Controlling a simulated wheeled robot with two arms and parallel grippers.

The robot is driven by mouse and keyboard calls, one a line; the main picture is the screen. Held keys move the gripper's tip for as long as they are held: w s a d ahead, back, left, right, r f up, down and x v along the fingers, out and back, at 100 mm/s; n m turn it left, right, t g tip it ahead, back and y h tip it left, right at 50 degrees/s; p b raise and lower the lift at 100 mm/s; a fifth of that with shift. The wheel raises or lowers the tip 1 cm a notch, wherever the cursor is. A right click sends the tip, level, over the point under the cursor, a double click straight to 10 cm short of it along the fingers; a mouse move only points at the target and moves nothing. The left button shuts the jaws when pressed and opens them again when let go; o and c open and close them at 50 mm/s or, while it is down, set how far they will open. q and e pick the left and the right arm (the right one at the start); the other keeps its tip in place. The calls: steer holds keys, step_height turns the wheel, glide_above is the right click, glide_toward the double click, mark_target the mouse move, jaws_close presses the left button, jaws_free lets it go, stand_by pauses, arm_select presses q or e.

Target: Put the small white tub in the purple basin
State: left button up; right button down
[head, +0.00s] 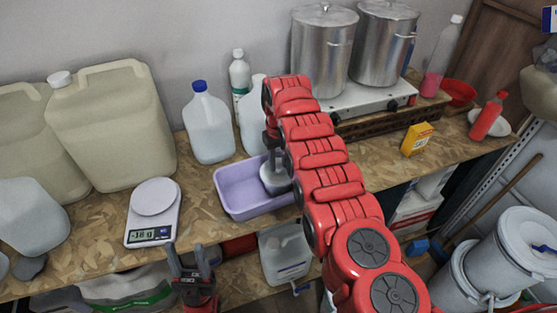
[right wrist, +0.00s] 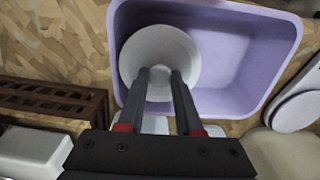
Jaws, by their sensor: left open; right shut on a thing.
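The purple basin (head: 232,201) sits on the wooden counter, and it also shows in the right wrist view (right wrist: 245,70). The small white tub (head: 275,182) is within the basin's outline at its right end; in the right wrist view the round tub (right wrist: 160,40) shows inside the basin walls. My right gripper (head: 271,145) points down and is shut on the tub from above; its fingers also show in the right wrist view (right wrist: 161,78). I cannot tell whether the tub touches the basin floor. My left gripper (head: 192,262) is open and empty, low in front of the counter edge.
A kitchen scale (head: 154,208) stands left of the basin. Jugs (head: 208,125) and a white bottle (head: 240,75) stand behind it. A hot plate (head: 365,98) bears two steel pots. A yellow box (head: 417,139) stands at the right. Bare counter lies between scale and basin.

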steer(key=shift+f, duration=0.2)
steer(key=c, duration=0.6)
jaws_free()
steer(key=shift+r, duration=0.1)
steer(key=shift+a+r, duration=0.1)
steer(key=shift+r, duration=0.3)
step_height(320, 180, up, 5)
steer(key=shift+f+b, duration=0.1)
steer(key=shift+b, duration=0.65)
step_height(320, 180, up, 7)
steer(key=p, duration=0.6)
steer(key=shift+f, duration=0.2)
